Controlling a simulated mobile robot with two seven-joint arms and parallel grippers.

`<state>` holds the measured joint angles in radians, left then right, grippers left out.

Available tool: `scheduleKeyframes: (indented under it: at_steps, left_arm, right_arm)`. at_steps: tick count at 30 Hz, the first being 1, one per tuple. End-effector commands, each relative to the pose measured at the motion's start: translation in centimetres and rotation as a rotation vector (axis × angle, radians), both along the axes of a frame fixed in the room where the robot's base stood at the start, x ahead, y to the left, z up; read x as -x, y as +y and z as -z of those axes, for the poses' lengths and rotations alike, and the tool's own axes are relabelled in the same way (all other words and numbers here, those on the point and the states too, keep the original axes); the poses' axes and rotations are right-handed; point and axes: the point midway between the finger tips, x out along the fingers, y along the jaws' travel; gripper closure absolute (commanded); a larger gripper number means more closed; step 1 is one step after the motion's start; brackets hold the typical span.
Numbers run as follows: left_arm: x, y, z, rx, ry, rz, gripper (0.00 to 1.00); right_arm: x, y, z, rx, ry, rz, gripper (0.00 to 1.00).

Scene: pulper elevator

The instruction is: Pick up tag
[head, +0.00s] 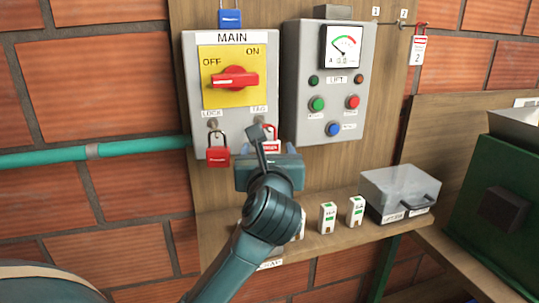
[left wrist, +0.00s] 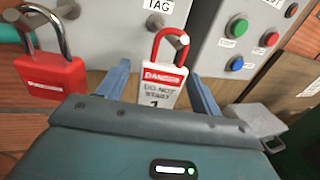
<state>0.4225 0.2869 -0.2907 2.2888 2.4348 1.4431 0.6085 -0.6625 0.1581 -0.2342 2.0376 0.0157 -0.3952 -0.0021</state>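The danger tag (left wrist: 162,84) is white with a red DANGER band, the words DO NOT START, a 1 and a red loop on top. It is upright in front of the MAIN panel (head: 190,90), near the peg marked TAG. In the head view the tag (head: 271,147) is partly hidden by my left gripper (head: 273,152). In the left wrist view my left gripper (left wrist: 160,88) is open, with one finger on each side of the tag. My right gripper is not in view.
A red padlock (head: 217,153) hangs at LOCK, just left of the tag. The red switch handle (head: 231,79) is above. The LIFT box (head: 327,80) is to the right. Below is a shelf (head: 335,240) with small white blocks and a grey case (head: 398,190). Another tag (head: 418,50) hangs at right.

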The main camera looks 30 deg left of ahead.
Motion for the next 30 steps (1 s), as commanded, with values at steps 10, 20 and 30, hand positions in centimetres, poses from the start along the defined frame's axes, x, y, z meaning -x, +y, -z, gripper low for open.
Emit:
scheduleKeyframes:
  at_steps: [10, 20, 30]
  left_arm:
    - [-0.01, -0.02, 0.01, 0.0, 0.0, 0.0, 0.64]
    - [-0.01, -0.02, 0.0, 0.0, 0.0, 0.0, 0.84]
    - [-0.27, -0.3, -0.82, 0.001, 0.0, -0.002, 0.84]
  right_arm:
    - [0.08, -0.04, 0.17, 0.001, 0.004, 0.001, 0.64]
    - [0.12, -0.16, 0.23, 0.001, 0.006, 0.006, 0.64]
    - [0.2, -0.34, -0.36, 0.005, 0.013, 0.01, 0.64]
